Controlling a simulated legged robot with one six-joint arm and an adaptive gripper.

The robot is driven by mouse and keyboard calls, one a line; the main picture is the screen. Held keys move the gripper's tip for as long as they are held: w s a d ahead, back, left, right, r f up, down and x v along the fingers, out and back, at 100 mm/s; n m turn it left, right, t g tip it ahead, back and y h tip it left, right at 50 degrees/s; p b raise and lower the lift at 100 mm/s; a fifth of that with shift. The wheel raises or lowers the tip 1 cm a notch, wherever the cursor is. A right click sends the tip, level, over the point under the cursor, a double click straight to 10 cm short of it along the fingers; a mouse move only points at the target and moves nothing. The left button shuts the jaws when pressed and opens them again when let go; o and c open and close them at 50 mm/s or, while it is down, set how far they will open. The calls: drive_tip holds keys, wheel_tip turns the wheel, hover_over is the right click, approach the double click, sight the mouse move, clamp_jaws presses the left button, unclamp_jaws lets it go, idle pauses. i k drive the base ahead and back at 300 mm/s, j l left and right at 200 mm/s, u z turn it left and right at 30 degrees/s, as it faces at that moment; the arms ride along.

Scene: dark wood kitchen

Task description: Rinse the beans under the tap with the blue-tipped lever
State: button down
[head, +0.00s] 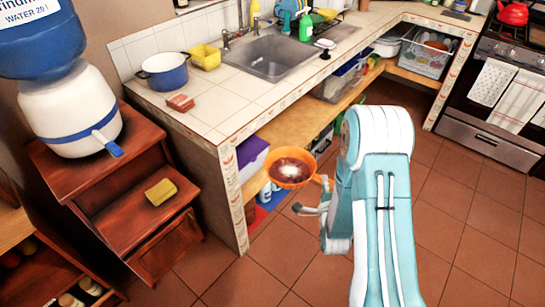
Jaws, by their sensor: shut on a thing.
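An orange bowl-like strainer (290,182) with dark reddish contents, which look like beans (291,166), is in the head view, off the counter's front edge. My gripper (325,190) is at its right side and shut on its handle; the arm partly hides the grip. The metal sink (270,57) is set in the tiled counter behind. One tap (226,42) stands at the sink's back left and another tap (256,24) farther right; their lever tip colours are too small to tell.
A blue pot (164,80), a yellow container (206,58) and reddish-brown blocks (181,103) are on the counter (215,110). A water dispenser (70,115) with a blue spout and a yellow sponge (161,192) are on the wooden stand at left. The floor at right is clear.

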sight(255, 19)
drive_tip(key=u, duration=1.05)
drive_tip(key=l+u, duration=0.1)
drive_tip(key=u, duration=0.3)
drive_tip(key=i+l+u, duration=0.1)
drive_tip(key=u, duration=0.35)
drive_tip(key=l+u, duration=0.15)
drive_tip(key=u, duration=0.25)
drive_tip(key=i+l, duration=0.1)
drive_tip(key=l, duration=0.45)
drive_tip(key=i+l, duration=0.1)
drive_tip(key=l, duration=0.4)
drive_tip(key=i+l+u, duration=0.1)
drive_tip(key=l, duration=0.45)
